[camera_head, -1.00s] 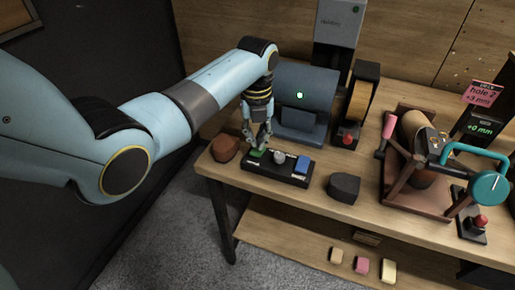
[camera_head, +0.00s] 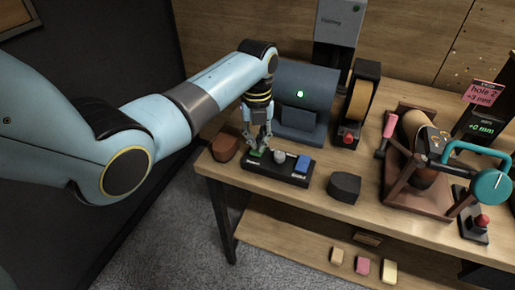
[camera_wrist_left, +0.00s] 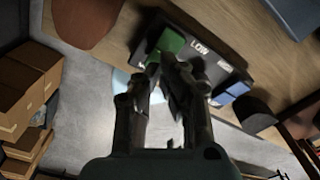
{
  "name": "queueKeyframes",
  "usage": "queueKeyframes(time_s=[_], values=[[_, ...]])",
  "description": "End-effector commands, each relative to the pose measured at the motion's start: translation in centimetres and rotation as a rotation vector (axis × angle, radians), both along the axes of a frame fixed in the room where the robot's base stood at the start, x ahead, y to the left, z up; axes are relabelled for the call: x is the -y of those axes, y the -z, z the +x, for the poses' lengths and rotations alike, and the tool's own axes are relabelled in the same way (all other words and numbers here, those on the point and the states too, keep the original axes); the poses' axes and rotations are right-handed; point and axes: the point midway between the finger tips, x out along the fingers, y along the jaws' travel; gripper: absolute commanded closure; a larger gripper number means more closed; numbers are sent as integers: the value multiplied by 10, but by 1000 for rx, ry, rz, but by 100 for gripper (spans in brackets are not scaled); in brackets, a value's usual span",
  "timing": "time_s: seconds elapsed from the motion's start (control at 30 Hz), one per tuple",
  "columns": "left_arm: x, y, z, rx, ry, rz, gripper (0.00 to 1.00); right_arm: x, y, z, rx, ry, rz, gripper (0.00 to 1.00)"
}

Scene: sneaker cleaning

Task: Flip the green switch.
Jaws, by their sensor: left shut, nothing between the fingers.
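The green switch (camera_head: 256,155) is at the left end of a black switch panel (camera_head: 272,174) on the workbench. A grey knob (camera_head: 279,157) and a blue switch (camera_head: 302,163) sit to its right on the same panel. My left gripper (camera_head: 261,150) points down right at the green switch, its fingers shut and empty. In the left wrist view the green switch (camera_wrist_left: 167,46) shows just beyond the fingertips (camera_wrist_left: 160,68), with the word LOW beside it. I cannot tell whether the fingertips touch it.
A dark blue machine (camera_head: 302,95) with a green light stands behind the panel. A brown block (camera_head: 225,148) lies to its left and a black block (camera_head: 344,187) to its right.

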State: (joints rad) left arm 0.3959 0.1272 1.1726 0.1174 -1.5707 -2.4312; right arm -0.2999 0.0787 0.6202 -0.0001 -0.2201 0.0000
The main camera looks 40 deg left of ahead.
Motion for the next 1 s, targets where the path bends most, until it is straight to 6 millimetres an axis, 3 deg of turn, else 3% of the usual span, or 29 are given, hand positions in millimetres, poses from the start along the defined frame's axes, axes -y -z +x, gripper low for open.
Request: queueKeyframes(time_s=[1.0], values=[[0,16,0,0,0,0,100,0,9,0,-1,0,0,22]])
